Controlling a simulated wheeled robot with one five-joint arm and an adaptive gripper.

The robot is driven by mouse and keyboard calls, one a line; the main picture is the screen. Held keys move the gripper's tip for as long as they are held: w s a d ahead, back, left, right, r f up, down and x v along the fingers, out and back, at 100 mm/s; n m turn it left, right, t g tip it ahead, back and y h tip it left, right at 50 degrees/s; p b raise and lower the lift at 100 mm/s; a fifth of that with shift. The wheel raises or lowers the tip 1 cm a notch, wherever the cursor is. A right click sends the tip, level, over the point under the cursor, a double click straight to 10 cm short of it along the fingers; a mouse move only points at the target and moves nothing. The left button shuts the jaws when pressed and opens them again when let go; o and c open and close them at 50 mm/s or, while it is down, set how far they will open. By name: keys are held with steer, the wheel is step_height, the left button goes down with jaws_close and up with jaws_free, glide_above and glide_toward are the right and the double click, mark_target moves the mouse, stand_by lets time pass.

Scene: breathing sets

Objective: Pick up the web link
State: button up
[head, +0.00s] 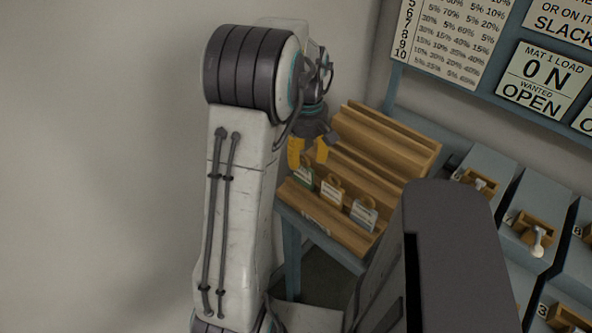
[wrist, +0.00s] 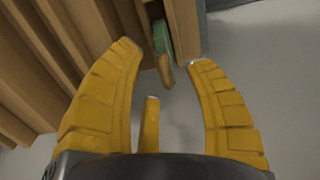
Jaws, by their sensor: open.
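Several small link tags with wooden loop handles stand in a row on the front step of a wooden rack. Their labels are too small to read, so I cannot tell which is the web link. The nearest is a green-edged tag (head: 304,176); a green piece with a wooden part (wrist: 162,38) shows in the wrist view. The others are a middle tag (head: 331,190) and a right tag (head: 363,214). My gripper (head: 308,158) is open, with yellow fingers just above the left tag. In the wrist view my gripper (wrist: 165,55) has the green piece between and beyond its fingertips, apparently untouched.
The stepped wooden rack (head: 385,140) has empty upper steps and stands on a blue-grey table. Grey boxes with wooden fittings (head: 530,228) stand to the right. Sign boards (head: 540,80) hang on the wall behind. The left side is bare wall.

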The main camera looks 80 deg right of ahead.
mark_target(305, 173)
steer(key=shift+a+f, duration=0.1)
steer(key=shift+f, duration=3.1)
jaws_close()
